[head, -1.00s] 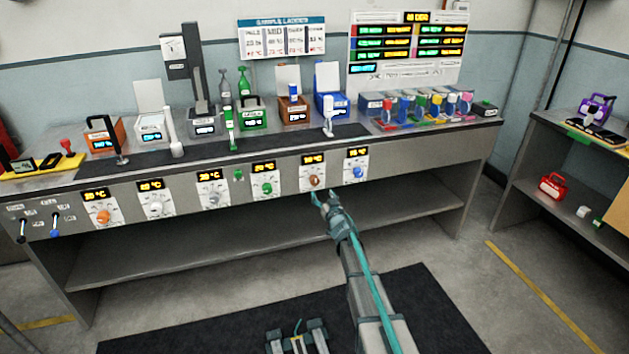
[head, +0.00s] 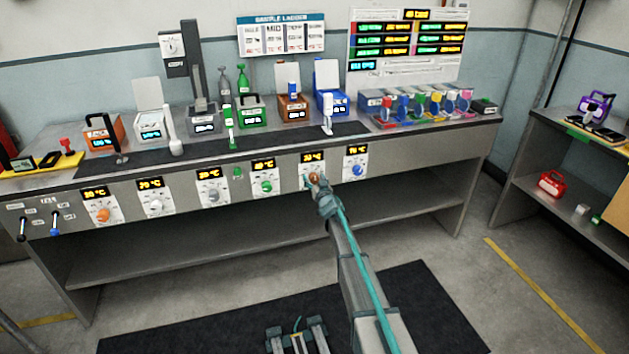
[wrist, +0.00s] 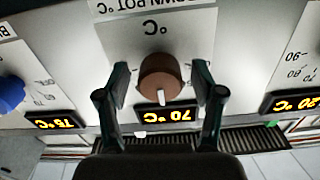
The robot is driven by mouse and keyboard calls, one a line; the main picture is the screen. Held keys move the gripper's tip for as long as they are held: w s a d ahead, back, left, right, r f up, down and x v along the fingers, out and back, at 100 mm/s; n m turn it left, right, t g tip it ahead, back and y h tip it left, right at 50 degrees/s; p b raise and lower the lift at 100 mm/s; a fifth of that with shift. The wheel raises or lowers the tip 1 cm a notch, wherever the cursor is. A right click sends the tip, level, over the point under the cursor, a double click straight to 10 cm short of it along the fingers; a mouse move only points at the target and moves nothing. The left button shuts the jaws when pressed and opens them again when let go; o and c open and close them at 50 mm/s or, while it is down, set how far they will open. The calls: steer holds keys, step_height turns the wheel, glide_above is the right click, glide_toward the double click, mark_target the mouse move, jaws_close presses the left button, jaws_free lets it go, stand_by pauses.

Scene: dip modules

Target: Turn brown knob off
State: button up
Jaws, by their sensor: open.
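The brown knob (head: 314,177) is on the front panel of the bench, under its lit display. In the wrist view, which is upside down, the brown knob (wrist: 160,77) sits in the middle, its white pointer mark aimed at the display (wrist: 166,115), which appears to read 70 °C. My gripper (head: 312,184) is at the knob in the head view. In the wrist view my gripper (wrist: 161,80) is open, with one finger on each side of the knob. Small gaps show between fingers and knob. The dial's scale marks are partly hidden by the fingers.
A blue knob (head: 358,171) is to the right of the brown one and a green knob (head: 266,187) to its left. White, grey and orange (head: 103,215) knobs continue along the panel. Coloured pots stand on the bench top. The space below the panel is open.

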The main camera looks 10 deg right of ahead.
steer(key=c, duration=1.1)
steer(key=shift+c, duration=0.2)
steer(key=shift+f+n+b, duration=0.1)
steer(key=shift+n+b, duration=0.2)
steer(key=shift+n, duration=0.1)
steer(key=n+b, duration=0.1)
steer(key=n, duration=0.2)
steer(key=shift+b, duration=0.35)
steer(key=n+b, duration=0.2)
steer(key=n, duration=0.2)
steer(key=shift+f+n, duration=0.1)
steer(key=shift+n, duration=0.2)
steer(key=n+b, duration=0.3)
steer(key=n, duration=0.1)
steer(key=shift+n+b, duration=0.9)
steer(key=shift+n, duration=0.8)
